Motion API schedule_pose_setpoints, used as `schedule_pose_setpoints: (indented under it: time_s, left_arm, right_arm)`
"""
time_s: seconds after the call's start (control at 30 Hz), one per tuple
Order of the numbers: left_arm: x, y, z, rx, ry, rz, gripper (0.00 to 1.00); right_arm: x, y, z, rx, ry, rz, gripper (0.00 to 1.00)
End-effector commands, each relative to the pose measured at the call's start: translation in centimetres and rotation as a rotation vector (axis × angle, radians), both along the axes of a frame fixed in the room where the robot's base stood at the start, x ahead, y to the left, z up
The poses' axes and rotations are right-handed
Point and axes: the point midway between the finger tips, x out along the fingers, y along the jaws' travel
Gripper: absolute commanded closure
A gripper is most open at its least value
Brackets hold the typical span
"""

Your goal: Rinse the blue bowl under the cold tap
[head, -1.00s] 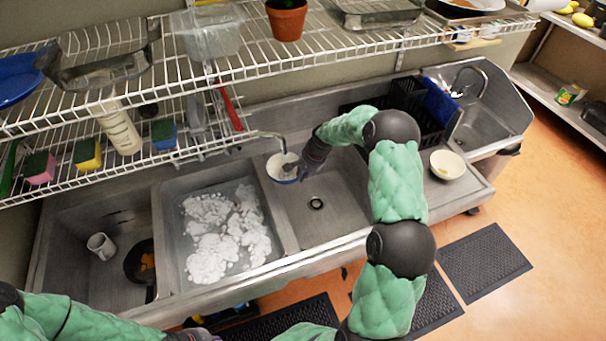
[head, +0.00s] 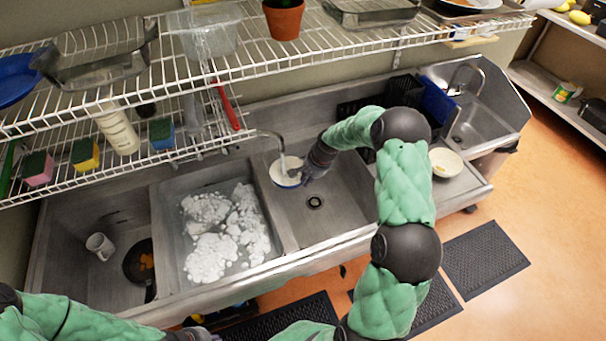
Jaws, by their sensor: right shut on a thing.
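The blue bowl (head: 279,179), pale inside with a blue outer edge, is tilted over the right-hand sink basin (head: 335,203). My right gripper (head: 303,174) is shut on the bowl's right side and partly hides it. The tap (head: 271,134) reaches out from the back wall, and its spout ends just above the bowl. A pale streak under the spout into the bowl looks like running water. My left arm lies along the bottom left edge; its gripper cannot be made out clearly.
The middle basin holds white suds (head: 215,255). The left basin holds a white mug (head: 100,246) and a dark pan (head: 139,262). Wire shelves (head: 330,52) hang above the sink. Another pale bowl (head: 446,162) stands on the right drainboard, near a black rack and a hand basin.

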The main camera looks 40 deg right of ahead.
Motion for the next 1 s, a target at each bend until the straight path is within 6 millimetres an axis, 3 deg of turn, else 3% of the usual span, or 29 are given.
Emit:
schedule_pose_setpoints:
  time_s: [0.6, 1.0]
  left_arm:
    - [0.0, 0.0, -0.1, 0.0, 0.0, 0.0, 1.0]
    - [0.0, 0.0, -0.2, 0.0, 0.0, 0.0, 1.0]
  right_arm:
    - [-6.4, -0.4, 0.0, -0.001, -0.001, -0.003, 1.0]
    - [-7.5, -0.4, 0.1, -0.001, -0.002, -0.001, 1.0]
